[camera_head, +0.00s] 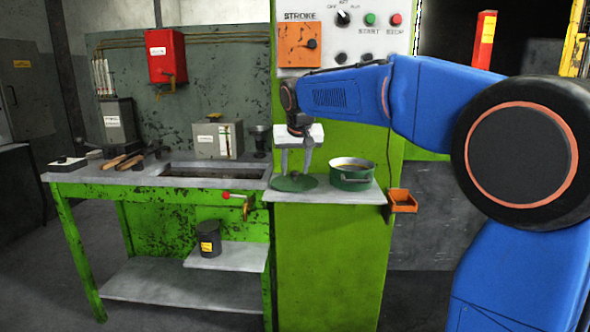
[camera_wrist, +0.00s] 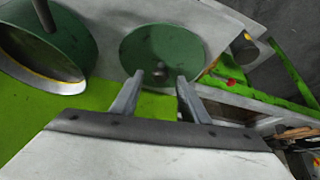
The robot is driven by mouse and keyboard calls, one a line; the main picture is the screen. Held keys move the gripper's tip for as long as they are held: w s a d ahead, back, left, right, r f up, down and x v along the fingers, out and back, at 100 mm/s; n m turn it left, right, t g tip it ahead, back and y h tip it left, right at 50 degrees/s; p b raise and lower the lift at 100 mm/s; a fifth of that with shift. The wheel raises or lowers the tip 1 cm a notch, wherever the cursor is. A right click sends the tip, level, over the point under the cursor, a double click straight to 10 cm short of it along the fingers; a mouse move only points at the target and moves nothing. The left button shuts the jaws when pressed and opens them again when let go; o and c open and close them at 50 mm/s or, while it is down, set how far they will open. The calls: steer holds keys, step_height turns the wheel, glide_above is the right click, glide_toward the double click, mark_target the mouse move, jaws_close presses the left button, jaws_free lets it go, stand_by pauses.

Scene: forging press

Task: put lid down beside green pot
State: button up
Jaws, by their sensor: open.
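The green lid (camera_head: 293,184) lies flat on the small grey shelf (camera_head: 340,195), to the left of the green pot (camera_head: 352,176). The pot stands upright and uncovered. In the wrist view the lid (camera_wrist: 150,45) is a round green disc with a dark knob (camera_wrist: 160,72), and the pot (camera_wrist: 70,35) is at the upper left. My gripper (camera_head: 295,171) is above the lid. In the wrist view its two fingers (camera_wrist: 160,80) are apart, with the knob showing between or just past their tips. I cannot tell whether a finger touches the lid.
An orange bin (camera_head: 402,201) hangs at the shelf's right edge. The green workbench (camera_head: 95,187) is on the left, with a red-knobbed lever (camera_head: 228,195) near the shelf. The control panel (camera_head: 342,40) is behind my arm.

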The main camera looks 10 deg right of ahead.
steer(key=v, duration=1.1)
steer(key=shift+r, duration=0.2)
steer(key=shift+s+d, duration=0.1)
steer(key=shift+s, duration=0.1)
steer(key=s+d+f, duration=0.2)
steer(key=s+f, duration=0.8)
steer(key=s, duration=0.2)
steer(key=s+d+f+n, duration=0.1)
steer(key=s+d+f, duration=0.2)
steer(key=s+f, duration=0.7)
steer(key=s+d+f+g, duration=0.1)
steer(key=s+d+f, duration=0.2)
steer(key=s+f, duration=0.7)
steer(key=s, duration=0.5)
steer(key=shift+s+d+f+y, duration=0.15)
steer(key=shift+s+d+y, duration=0.1)
steer(key=shift+y, duration=0.15)
